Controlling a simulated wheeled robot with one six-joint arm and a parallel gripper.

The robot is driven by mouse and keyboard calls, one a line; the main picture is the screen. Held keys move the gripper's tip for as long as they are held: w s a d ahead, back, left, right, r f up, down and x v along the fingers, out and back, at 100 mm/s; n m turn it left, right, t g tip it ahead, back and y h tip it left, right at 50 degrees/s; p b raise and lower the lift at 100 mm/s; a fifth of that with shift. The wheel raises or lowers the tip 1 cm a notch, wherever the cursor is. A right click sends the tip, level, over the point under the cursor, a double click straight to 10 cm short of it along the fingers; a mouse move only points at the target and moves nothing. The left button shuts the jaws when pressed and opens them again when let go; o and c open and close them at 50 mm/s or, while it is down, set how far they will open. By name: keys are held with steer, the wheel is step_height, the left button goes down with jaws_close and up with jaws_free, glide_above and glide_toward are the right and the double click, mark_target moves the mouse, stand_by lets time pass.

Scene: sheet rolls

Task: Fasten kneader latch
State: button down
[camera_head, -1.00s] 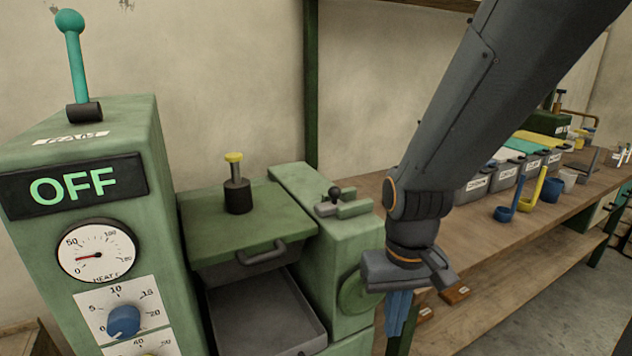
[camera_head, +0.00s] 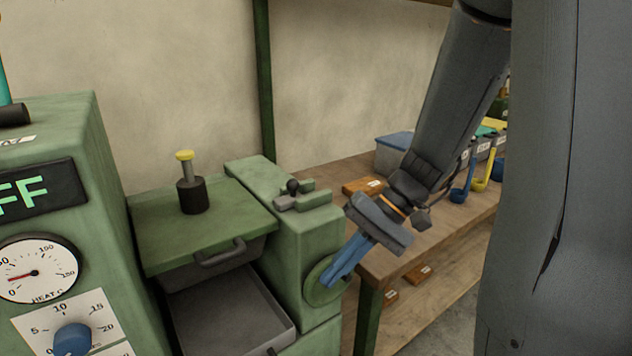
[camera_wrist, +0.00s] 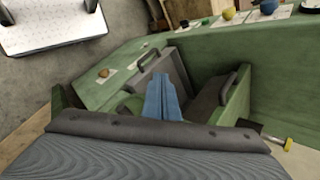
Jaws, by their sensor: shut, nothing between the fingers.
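The latch (camera_head: 294,188), a small black ball knob on a grey bolt between green blocks, sits on top of the green housing (camera_head: 262,180) right of the kneader's lid. The kneader lid (camera_head: 160,235) is green with a grey handle and lies flat over its box. My gripper (camera_head: 336,284) has blue fingers that are shut and empty. It points down and left in front of the round green disc on the housing's side, below and right of the latch. In the wrist view the blue fingers (camera_wrist: 162,82) lie together; I cannot make out the latch there.
A grey tray (camera_head: 235,315) lies below the lid. A black post with a yellow-topped plunger (camera_head: 190,190) stands on the lid. The control cabinet with the OFF display (camera_head: 38,190) is at left. A wooden bench (camera_head: 350,165) with bins and scoops runs along the right.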

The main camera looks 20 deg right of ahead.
steer(key=w+d+r+m+t+y, duration=0.2)
steer(key=w+d+r+t+y, duration=0.1)
steer(key=w+d+r+t, duration=0.3)
steer(key=t+y, duration=0.1)
steer(key=t, duration=0.4)
glide_toward(315, 193)
steer(key=d+r, duration=0.4)
steer(key=d, duration=0.1)
steer(key=shift+w+a+f, duration=0.15)
steer(key=shift+w+a, duration=0.15)
steer(key=shift+w, duration=0.1)
steer(key=shift+a, duration=0.1)
steer(key=p+x, duration=0.2)
steer(key=x, duration=0.8)
steer(key=shift+s+a, duration=0.15)
steer(key=shift+s, duration=0.05)
steer(key=a, duration=0.1)
steer(key=a+p, duration=0.1)
steer(key=a, duration=0.1)
steer(key=shift+s+f, duration=0.2)
steer(key=shift+f, duration=0.05)
steer(key=shift+a+f+p, duration=0.15)
steer(key=shift+a+p, duration=0.2)
steer(key=shift+a, duration=0.1)
